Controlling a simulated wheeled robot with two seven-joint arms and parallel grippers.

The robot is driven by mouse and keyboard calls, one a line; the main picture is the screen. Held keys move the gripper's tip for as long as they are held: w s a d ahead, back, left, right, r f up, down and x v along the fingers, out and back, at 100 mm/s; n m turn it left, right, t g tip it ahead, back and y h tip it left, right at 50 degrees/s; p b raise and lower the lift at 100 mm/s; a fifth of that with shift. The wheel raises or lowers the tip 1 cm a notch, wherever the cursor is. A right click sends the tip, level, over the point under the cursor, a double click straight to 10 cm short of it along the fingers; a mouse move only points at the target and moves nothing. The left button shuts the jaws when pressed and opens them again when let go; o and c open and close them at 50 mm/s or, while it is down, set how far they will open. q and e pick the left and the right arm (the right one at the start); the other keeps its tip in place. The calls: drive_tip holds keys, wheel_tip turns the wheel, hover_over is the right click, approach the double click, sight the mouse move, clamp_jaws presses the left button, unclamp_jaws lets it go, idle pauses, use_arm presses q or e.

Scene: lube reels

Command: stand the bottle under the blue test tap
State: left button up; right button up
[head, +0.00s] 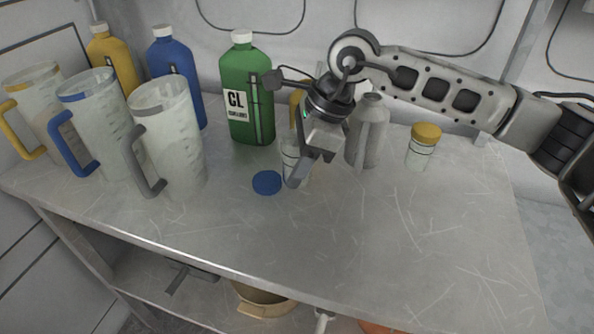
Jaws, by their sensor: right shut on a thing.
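My right gripper (297,168) reaches in from the right and points down over the worktop. It is shut on a small clear bottle (291,150), which is partly hidden behind the fingers. The bottle looks upright and at or near the worktop surface; I cannot tell whether it touches. A blue cap (267,182) lies on the worktop just left of the bottle. I cannot make out a blue test tap in this view. My left gripper is out of view.
Three clear jugs with yellow (34,100), blue (92,115) and grey (167,135) handles stand left on the worktop (300,250). Behind are yellow, blue and green (238,115) bottles. A grey bottle (367,135) and yellow-capped jar (422,147) stand right. The front is clear.

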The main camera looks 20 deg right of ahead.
sight(298, 193)
drive_tip(key=f, duration=0.2)
drive_tip(key=w+f+p, duration=0.1)
drive_tip(key=shift+d+f, duration=0.25)
drive_tip(key=shift+f, duration=0.8)
drive_tip(key=o, duration=0.9)
drive_tip(key=shift+r, duration=0.1)
drive_tip(key=shift+o, duration=0.2)
